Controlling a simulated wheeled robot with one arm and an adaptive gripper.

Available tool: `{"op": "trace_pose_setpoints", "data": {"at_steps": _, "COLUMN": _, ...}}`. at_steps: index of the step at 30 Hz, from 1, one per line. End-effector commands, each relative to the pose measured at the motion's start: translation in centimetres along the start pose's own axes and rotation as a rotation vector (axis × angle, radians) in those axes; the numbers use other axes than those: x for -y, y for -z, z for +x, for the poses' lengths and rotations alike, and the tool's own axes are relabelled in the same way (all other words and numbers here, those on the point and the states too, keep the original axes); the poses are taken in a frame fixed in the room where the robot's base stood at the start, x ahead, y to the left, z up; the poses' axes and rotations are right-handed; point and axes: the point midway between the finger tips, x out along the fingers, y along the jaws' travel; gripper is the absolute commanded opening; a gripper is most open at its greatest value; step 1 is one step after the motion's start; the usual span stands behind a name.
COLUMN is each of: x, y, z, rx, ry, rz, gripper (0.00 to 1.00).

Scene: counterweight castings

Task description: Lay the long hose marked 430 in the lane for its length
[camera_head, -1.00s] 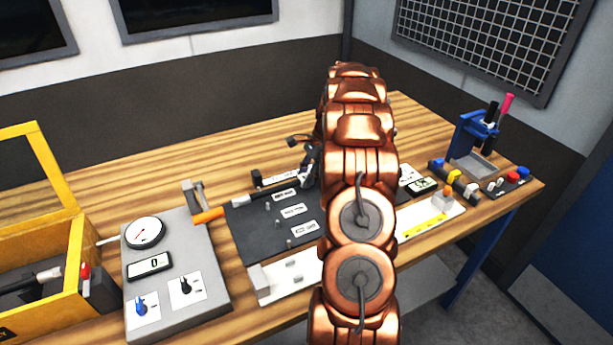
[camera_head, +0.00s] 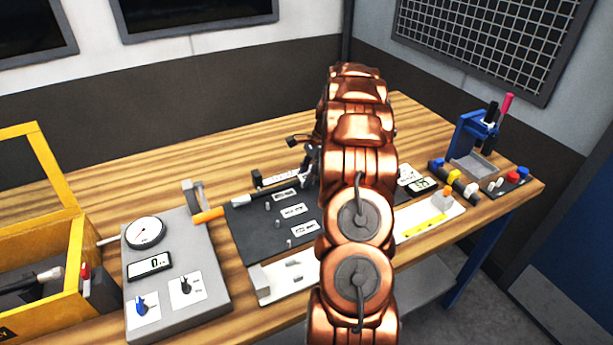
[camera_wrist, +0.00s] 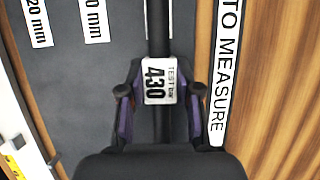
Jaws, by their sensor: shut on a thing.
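The black hose with the white label 430 (camera_wrist: 158,82) runs straight up and down in the wrist view. My gripper (camera_wrist: 160,95) is shut on it at the label, with a finger on each side. The hose lies over the dark lane board (camera_wrist: 75,70), beside the white TO MEASURE strip (camera_wrist: 226,75). I cannot tell whether it touches the board. Two lane labels, one ending in 20 mm (camera_wrist: 38,22), show at left. In the head view the board (camera_head: 255,235) has several labels; my copper arm hides its right side and most of the hose.
A grey gauge box (camera_head: 205,300) and a yellow crate (camera_head: 75,265) stand left of the board. To the right are a white tray (camera_head: 440,222) and a blue stand (camera_head: 468,130). The back of the wooden bench (camera_head: 230,150) is clear.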

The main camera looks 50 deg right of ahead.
Motion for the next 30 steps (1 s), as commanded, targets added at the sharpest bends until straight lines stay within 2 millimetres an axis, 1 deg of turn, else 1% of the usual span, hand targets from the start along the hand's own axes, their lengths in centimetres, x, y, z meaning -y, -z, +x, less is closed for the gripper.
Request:
{"op": "trace_pose_setpoints", "data": {"at_steps": 29, "x": 0.0, "y": 0.6, "z": 1.2, "rx": -0.001, "ry": 0.001, "rz": 0.000, "gripper": 0.00}}
{"op": "trace_pose_setpoints", "data": {"at_steps": 30, "x": 0.0, "y": 0.6, "z": 1.2, "rx": -0.001, "ry": 0.001, "rz": 0.000, "gripper": 0.35}}
